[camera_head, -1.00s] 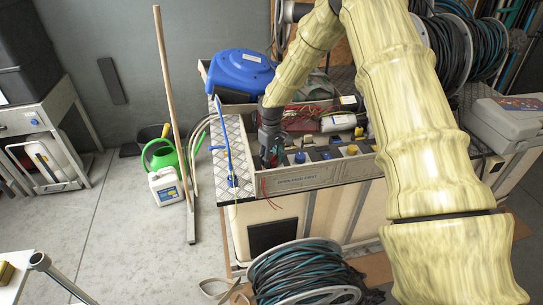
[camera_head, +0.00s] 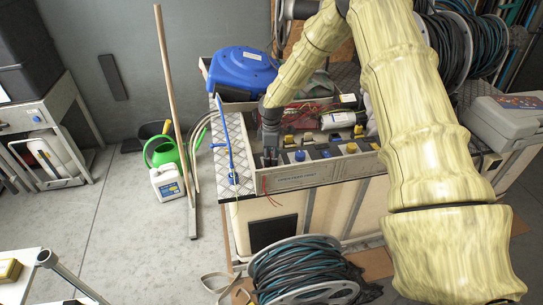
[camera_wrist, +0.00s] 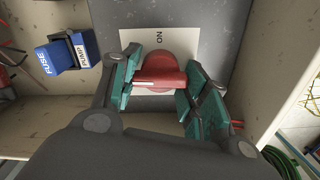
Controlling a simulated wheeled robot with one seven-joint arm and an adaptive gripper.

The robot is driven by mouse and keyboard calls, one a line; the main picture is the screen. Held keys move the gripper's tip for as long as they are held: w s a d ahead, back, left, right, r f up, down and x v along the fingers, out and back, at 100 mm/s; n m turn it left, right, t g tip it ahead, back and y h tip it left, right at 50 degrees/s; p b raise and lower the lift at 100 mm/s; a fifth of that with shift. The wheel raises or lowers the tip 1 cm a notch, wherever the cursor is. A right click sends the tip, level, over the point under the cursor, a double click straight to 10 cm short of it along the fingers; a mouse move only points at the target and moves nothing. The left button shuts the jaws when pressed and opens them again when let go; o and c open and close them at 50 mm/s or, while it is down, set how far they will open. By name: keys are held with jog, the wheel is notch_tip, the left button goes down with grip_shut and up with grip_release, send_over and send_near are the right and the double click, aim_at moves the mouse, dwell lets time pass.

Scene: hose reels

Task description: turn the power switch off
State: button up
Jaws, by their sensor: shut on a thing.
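A red rotary power switch (camera_wrist: 170,65) sits on a white plate (camera_wrist: 147,40) with black lettering that looks like "ON", seen upside down. My gripper (camera_wrist: 160,82) has its green-padded fingers on either side of the switch's red handle and is shut on it. The handle lies roughly crosswise in the wrist view, with a pale mark along it. In the head view my gripper (camera_head: 270,157) points down into the front left compartment of the tray on the bench, and the switch is hidden there.
A blue fuse box labelled "FUSE" and "PUMP" (camera_wrist: 67,53) is beside the switch. Pale tray walls (camera_wrist: 290,70) stand close around. Several coloured components line the tray's front. A blue lever (camera_head: 229,150) stands left of my gripper, and a hose reel (camera_head: 303,272) lies in front of the bench.

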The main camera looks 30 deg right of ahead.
jog(key=shift+w+d+r+n, duration=0.15)
jog(key=shift+n, duration=0.15)
dwell(0.4)
jog(key=o, duration=0.8)
notch_tip(320, 180, up, 12)
jog(key=shift+f, duration=0.15)
dwell(0.5)
